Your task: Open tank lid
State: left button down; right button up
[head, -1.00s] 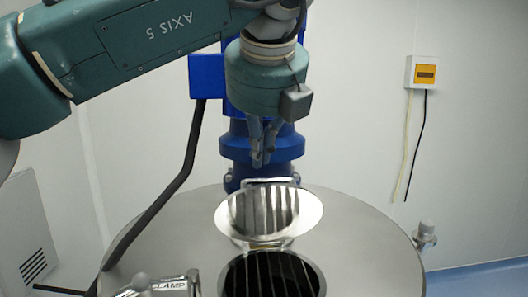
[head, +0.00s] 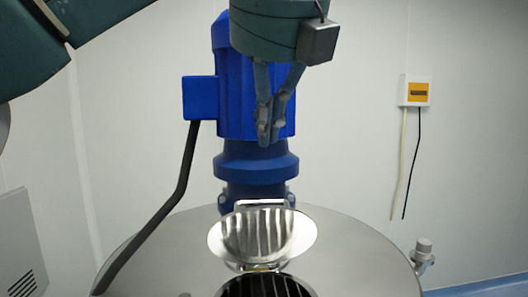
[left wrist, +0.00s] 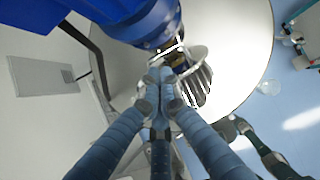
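The tank lid (head: 262,236) is a shiny round metal disc. It stands tilted up and back on its hinge behind the round tank opening (head: 262,287), whose dark inside shows at the bottom of the head view. The lid also shows in the left wrist view (left wrist: 197,85), partly behind my fingers. My left gripper (head: 268,137) hangs above the lid, in front of the blue motor, with its fingertips close together and no object seen between them. It is apart from the lid in the head view. My left gripper also shows in the left wrist view (left wrist: 160,78). My right gripper is not in the head view.
A blue motor (head: 238,80) stands on the tank top (head: 345,262) behind the lid, with a dark cable on its left. A small fitting (head: 422,252) sits at the tank's right edge. A yellow-and-white box (head: 415,90) with cords hangs on the wall.

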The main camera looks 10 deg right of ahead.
aim_at(265, 234)
jog(key=k, duration=1.5)
